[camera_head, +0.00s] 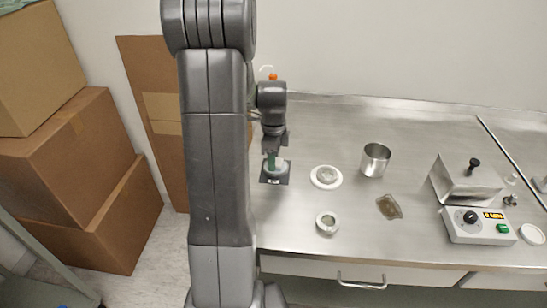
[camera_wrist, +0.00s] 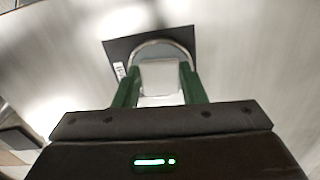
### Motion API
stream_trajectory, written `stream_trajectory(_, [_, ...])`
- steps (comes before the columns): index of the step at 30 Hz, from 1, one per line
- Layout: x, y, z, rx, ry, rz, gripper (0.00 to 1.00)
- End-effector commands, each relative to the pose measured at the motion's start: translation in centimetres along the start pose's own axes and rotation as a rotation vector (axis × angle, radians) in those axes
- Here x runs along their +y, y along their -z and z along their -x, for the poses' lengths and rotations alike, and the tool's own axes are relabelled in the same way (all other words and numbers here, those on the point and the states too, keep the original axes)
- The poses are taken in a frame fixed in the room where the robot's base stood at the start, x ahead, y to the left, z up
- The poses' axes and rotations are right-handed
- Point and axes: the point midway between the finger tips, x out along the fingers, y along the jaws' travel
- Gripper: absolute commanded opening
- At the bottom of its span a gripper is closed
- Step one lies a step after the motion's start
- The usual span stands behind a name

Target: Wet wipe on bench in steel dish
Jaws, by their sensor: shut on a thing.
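My gripper (camera_wrist: 160,88) is shut on a pale, squarish folded wipe (camera_wrist: 161,76) between its green fingers. In the wrist view, the wipe is in front of a round steel dish (camera_wrist: 162,43), whose curved rim shows behind it. The dish sits on a dark square mat (camera_wrist: 118,50). In the head view, my gripper (camera_head: 272,161) is over the same dark mat (camera_head: 268,180) at the left end of the bench. The fingers hide part of the dish, and I cannot tell whether the wipe touches it.
On the steel bench (camera_head: 430,135) stand a white-rimmed round dish (camera_head: 326,186), a small round jar (camera_head: 327,231), a steel beaker (camera_head: 375,162), a brown packet (camera_head: 389,207) and a control box (camera_head: 479,232). Cardboard boxes (camera_head: 80,140) stand left.

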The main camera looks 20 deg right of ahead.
Motion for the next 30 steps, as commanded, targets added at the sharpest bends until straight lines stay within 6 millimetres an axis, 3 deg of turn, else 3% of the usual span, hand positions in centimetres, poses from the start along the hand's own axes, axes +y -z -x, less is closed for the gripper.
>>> stream_trajectory(7, [0.1,0.0,0.5,0.000,-0.004,-0.001,0.19])
stream_trajectory(30, [0.0,0.0,6.8,0.000,-0.002,0.000,0.19])
